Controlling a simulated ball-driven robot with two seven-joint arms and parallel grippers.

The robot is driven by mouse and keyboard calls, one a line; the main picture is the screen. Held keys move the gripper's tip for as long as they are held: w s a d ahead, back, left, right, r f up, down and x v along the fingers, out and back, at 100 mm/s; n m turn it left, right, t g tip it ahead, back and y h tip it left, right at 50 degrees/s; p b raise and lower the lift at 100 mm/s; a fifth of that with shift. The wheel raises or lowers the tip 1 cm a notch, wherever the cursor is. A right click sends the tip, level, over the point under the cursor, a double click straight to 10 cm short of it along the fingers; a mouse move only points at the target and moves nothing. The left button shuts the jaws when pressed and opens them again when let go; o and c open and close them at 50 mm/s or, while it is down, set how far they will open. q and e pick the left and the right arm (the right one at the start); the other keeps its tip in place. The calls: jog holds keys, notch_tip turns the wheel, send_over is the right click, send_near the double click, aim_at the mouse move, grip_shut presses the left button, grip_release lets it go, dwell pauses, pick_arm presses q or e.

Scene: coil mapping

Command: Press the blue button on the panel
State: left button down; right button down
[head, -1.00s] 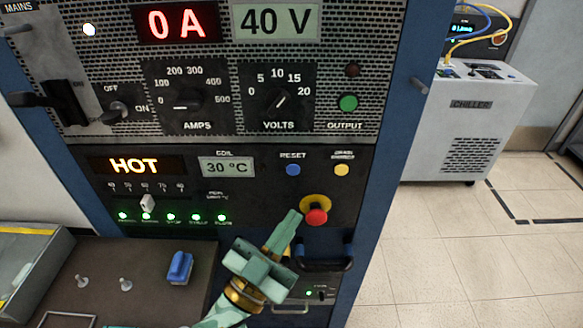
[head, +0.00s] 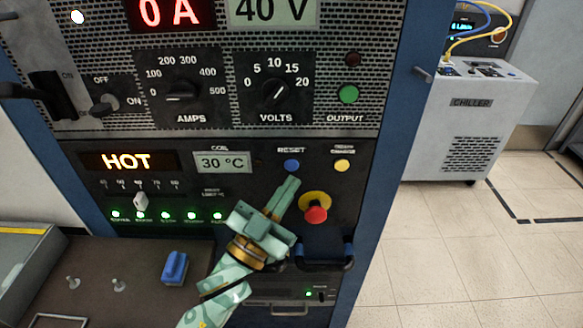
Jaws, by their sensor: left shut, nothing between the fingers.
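The blue button (head: 291,166) is a small round button under the RESET label on the black lower panel (head: 235,187). It is fully visible in the head view. My left gripper (head: 290,184) is pale green, shut and empty. Its fingertips point up and appear just below the blue button in the picture. I cannot tell whether they touch the panel, but the button's face is uncovered. My right gripper is not in view.
A yellow button (head: 342,166) sits right of the blue one. A red emergency knob (head: 316,213) with a yellow collar is close to the right of my fingers. A dark handle (head: 324,257) sticks out below. A blue block (head: 175,267) lies on the bench at lower left.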

pick_arm(q)
jog(key=shift+w, duration=0.75)
jog(key=shift+w, duration=0.1)
dwell(1.5)
jog(key=shift+w, duration=0.3)
jog(key=shift+w+r, duration=0.1)
jog(key=shift+w, duration=0.25)
dwell(0.6)
dwell(0.3)
jog(key=shift+s+p, duration=0.45)
jog(key=shift+s, duration=0.35)
